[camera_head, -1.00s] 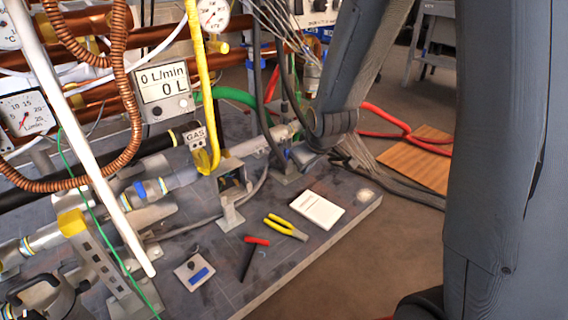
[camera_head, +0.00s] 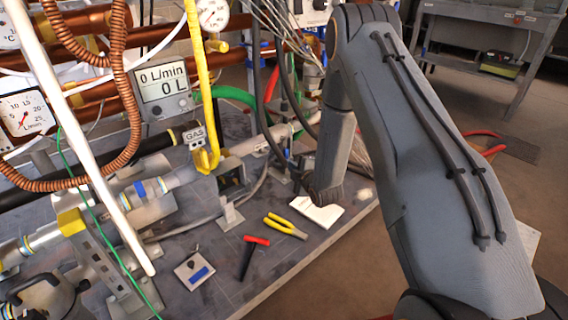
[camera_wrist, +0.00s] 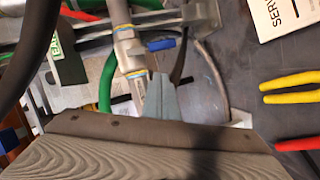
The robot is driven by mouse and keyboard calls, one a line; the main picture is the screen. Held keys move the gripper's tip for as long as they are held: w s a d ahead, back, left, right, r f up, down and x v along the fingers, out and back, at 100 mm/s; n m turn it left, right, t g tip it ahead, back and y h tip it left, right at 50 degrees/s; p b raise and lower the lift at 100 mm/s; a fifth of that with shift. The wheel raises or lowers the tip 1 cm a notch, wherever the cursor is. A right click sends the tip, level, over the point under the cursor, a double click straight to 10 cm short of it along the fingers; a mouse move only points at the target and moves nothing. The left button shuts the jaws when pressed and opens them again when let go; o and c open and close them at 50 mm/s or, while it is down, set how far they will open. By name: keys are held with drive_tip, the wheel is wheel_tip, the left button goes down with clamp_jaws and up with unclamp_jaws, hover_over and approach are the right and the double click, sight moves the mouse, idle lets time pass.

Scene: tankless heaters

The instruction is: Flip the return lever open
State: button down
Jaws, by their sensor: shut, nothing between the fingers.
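A small blue lever handle (camera_wrist: 161,44) sits on a metal valve (camera_wrist: 131,48) in the upper middle of the wrist view. No label on it is readable, so I cannot tell for sure that it is the return lever. My gripper (camera_wrist: 160,80) shows as shut, pale grey fingers just below the valve and lever in the picture, with nothing held. Contact with the lever is not visible. In the head view my wrist hangs over the right part of the board, and my fingers cannot be made out there.
A white booklet (camera_head: 318,214), yellow-handled pliers (camera_head: 285,227) and a red-handled tool (camera_head: 252,256) lie on the grey board (camera_head: 285,270). Dark, green and red hoses crowd the valve. A green label (camera_wrist: 68,55) is left of it. The floor at right is partly covered by my arm.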

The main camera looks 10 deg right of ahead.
sight(286, 155)
wheel_tip(286, 155, down, 6)
drive_tip(key=s+a+n+t+y, duration=0.1)
drive_tip(key=s+n+t+y, duration=0.1)
drive_tip(key=n+t, duration=0.1)
drive_tip(key=shift+n, duration=0.7)
drive_tip(key=shift+w+a+r, duration=0.1)
drive_tip(key=shift+a, duration=0.05)
drive_tip(key=w+b, duration=0.6)
drive_tip(key=w, duration=0.5)
drive_tip(key=shift+w+d, duration=0.2)
drive_tip(key=shift+d, duration=0.2)
drive_tip(key=shift+w+n+b, duration=0.1)
drive_tip(key=shift+n+b, duration=0.2)
drive_tip(key=shift+b, duration=0.2)
